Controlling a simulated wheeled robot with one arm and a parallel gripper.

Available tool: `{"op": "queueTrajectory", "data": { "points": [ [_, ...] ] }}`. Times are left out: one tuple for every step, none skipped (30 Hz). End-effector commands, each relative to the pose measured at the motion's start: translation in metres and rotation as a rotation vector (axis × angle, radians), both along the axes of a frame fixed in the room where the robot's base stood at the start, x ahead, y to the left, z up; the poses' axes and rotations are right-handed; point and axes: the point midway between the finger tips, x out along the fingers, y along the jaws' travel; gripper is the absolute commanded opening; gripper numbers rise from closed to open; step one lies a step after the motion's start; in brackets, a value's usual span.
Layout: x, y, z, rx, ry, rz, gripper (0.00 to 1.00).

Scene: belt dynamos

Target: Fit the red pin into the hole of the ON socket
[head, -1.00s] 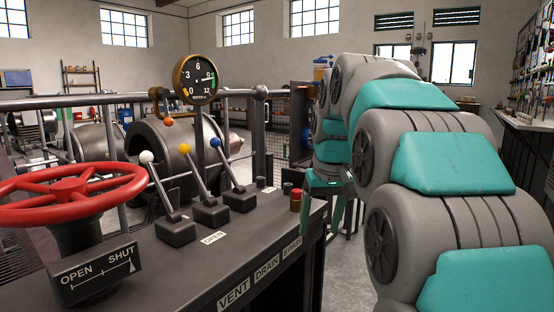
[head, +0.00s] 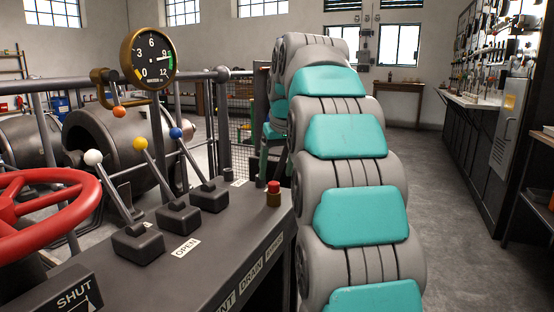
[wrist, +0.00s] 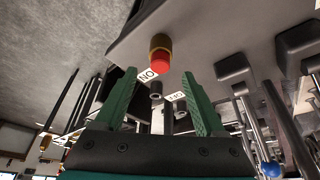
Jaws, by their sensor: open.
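The red pin (head: 274,187) stands upright in a brass collar at the right edge of the dark console, beside my arm. In the wrist view the red pin (wrist: 160,65) lies just beyond my gripper (wrist: 162,76), roughly midway across the gap between its tips. The green fingers are apart and hold nothing. An ON label (wrist: 148,76) and an OFF label (wrist: 176,97) show upside down, with a dark round socket (wrist: 155,88) close to the ON label. I cannot see into its hole. In the head view my arm hides most of the gripper.
The console (head: 215,235) carries levers with white (head: 93,157), yellow (head: 140,143) and blue (head: 176,133) knobs, and a red handwheel (head: 45,215). A gauge (head: 150,57) stands behind. Floor (head: 445,190) is clear to the right, before a wall bench.

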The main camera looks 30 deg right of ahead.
Motion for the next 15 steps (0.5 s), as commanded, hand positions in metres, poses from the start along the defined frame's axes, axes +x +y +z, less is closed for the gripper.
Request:
{"op": "queueTrajectory", "data": {
  "points": [
    [0.002, 0.000, -0.007, 0.001, 0.002, -0.001, 0.72],
    [0.004, -0.001, -0.010, 0.000, 0.001, -0.001, 0.72],
    [0.005, -0.001, -0.014, 0.000, 0.001, -0.001, 0.72],
    [0.006, -0.001, -0.018, 0.000, 0.001, -0.001, 0.72],
    [0.008, -0.001, -0.021, 0.001, 0.002, -0.001, 0.72],
    [0.010, -0.001, -0.025, 0.000, 0.001, -0.001, 0.72],
    [0.011, -0.001, -0.027, 0.000, 0.001, -0.001, 0.72],
    [0.012, -0.001, -0.029, 0.000, 0.000, -0.001, 0.72],
    [0.013, -0.002, -0.032, 0.000, 0.000, -0.001, 0.72],
    [0.013, -0.002, -0.033, 0.000, -0.001, -0.001, 0.72],
    [0.014, -0.002, -0.034, 0.000, -0.001, -0.001, 0.72],
    [0.014, -0.002, -0.035, 0.000, -0.001, -0.001, 0.72],
    [0.014, -0.002, -0.036, 0.000, -0.001, -0.001, 0.72],
    [0.015, -0.002, -0.036, 0.000, -0.002, 0.000, 0.72],
    [0.015, -0.002, -0.036, 0.000, -0.002, 0.000, 0.72]
  ]
}}
